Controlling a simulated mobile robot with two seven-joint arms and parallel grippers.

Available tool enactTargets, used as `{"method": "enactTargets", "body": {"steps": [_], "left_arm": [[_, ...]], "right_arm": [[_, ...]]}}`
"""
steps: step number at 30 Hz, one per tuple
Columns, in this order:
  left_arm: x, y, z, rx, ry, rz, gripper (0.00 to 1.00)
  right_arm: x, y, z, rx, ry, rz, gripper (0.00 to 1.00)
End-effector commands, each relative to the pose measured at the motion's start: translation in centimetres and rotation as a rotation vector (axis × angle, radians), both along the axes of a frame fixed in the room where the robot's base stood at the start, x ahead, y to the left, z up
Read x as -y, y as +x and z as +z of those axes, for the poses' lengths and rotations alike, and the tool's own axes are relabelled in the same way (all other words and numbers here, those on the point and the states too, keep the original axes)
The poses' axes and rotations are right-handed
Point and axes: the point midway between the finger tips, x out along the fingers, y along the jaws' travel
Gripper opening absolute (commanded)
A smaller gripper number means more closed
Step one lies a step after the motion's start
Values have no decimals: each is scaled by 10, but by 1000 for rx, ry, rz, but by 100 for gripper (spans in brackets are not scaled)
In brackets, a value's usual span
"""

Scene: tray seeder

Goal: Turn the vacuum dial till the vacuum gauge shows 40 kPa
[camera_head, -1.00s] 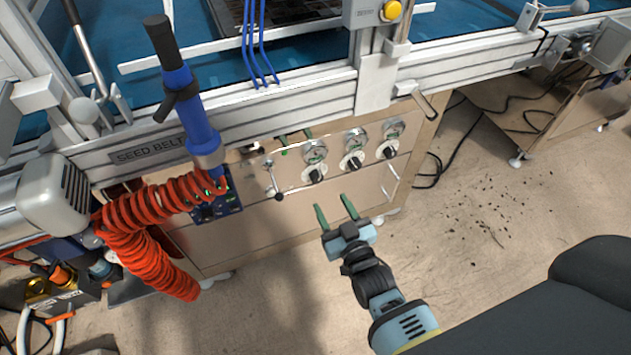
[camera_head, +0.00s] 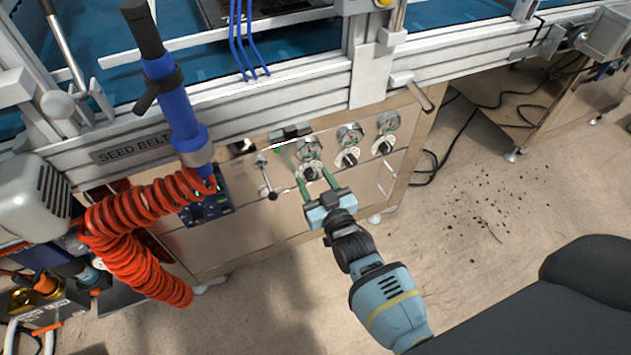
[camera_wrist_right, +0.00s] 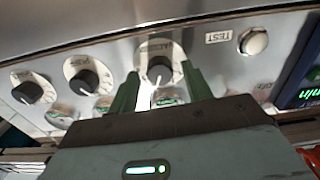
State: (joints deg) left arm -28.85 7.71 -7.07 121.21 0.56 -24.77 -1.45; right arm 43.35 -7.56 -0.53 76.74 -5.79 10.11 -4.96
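The vacuum dial is most likely the leftmost of three dials, a black knob on a white disc (camera_head: 312,173); its label is not clearly legible. It also shows in the right wrist view (camera_wrist_right: 159,71). The gauge (camera_head: 308,147) sits just above it; its reading is too small to tell. My right gripper (camera_head: 315,176) is open, its green fingers apart at either side of this knob. The right wrist view shows the gripper (camera_wrist_right: 160,72) upside down relative to the panel, the knob between the fingertips. I cannot tell whether they touch it. My left gripper is not in view.
Two similar dials (camera_head: 349,157) (camera_head: 382,146) with gauges stand to the right. A small lever (camera_head: 271,190) and a blue control box (camera_head: 207,205) are to the left, near a coiled orange hose (camera_head: 140,205). A metal rail (camera_head: 290,95) runs above.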

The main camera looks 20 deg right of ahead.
Motion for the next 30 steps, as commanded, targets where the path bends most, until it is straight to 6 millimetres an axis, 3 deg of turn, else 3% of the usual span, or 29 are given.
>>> {"method": "enactTargets", "body": {"steps": [1,10,20,30], "left_arm": [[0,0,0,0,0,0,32],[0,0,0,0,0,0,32],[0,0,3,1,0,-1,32],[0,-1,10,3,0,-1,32]], "right_arm": [[0,0,0,0,0,0,42],[0,0,0,0,0,0,6],[0,-1,0,-3,62,1,6],[0,-1,0,-12,300,0,6]]}}
